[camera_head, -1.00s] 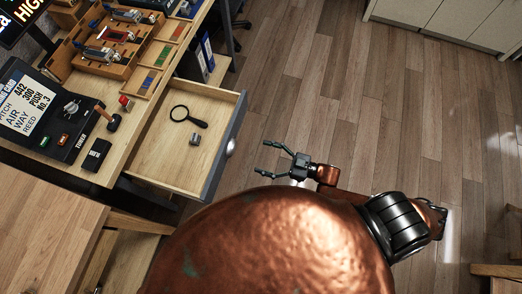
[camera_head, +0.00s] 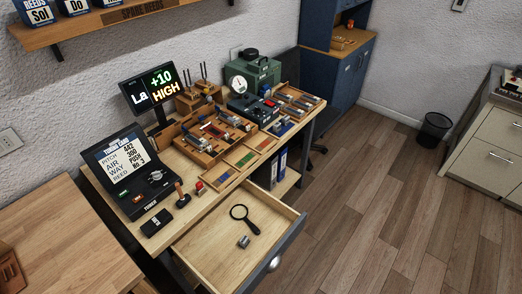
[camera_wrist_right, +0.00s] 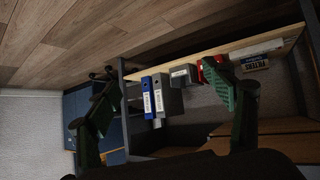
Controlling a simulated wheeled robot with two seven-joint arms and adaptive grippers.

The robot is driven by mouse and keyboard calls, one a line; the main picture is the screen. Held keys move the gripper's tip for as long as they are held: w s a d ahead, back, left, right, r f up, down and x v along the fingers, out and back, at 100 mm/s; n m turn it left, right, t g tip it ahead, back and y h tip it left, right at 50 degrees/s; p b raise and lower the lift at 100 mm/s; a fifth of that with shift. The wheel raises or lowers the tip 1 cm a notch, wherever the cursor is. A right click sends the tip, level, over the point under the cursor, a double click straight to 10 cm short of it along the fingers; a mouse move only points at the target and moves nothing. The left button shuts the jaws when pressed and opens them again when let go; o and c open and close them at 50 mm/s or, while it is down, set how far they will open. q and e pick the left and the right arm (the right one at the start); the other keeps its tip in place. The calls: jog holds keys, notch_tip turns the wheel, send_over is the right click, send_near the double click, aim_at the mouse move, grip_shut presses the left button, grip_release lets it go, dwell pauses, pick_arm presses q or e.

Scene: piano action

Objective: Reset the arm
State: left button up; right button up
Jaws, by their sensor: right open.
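My right gripper (camera_wrist_right: 165,110) shows in the right wrist view. Its two dark green fingers are wide apart and nothing is between them. Beyond the fingers are a blue binder (camera_wrist_right: 148,97) and a grey binder beside it, below the edge of the workbench. Neither gripper and no part of my arms shows in the head view. My left gripper is in neither view.
The workbench (camera_head: 150,222) has an open drawer (camera_head: 215,262) holding a magnifying glass (camera_head: 240,214) and a small metal piece (camera_head: 243,241). A wooden tray (camera_head: 213,135) and a tuner case (camera_head: 128,170) stand on top.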

jog(key=s+d+f+m+g+h+p, duration=0.1)
jog(key=s+d+f+m+g+h, duration=0.2)
jog(key=s+f, duration=0.55)
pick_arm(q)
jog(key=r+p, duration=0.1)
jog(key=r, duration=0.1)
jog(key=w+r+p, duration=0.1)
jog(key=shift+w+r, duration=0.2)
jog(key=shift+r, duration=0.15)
pick_arm(e)
jog(key=s+a+f+g, duration=0.1)
jog(key=s+f+g, duration=0.2)
jog(key=s, duration=1.2)
jog(key=s+a+f+m+g, duration=0.1)
jog(key=s+f+g, duration=0.2)
jog(key=s, duration=1.2)
notch_tip(320, 180, down, 3)
jog(key=shift+f+g+h, duration=0.15)
jog(key=shift+g+h, duration=0.25)
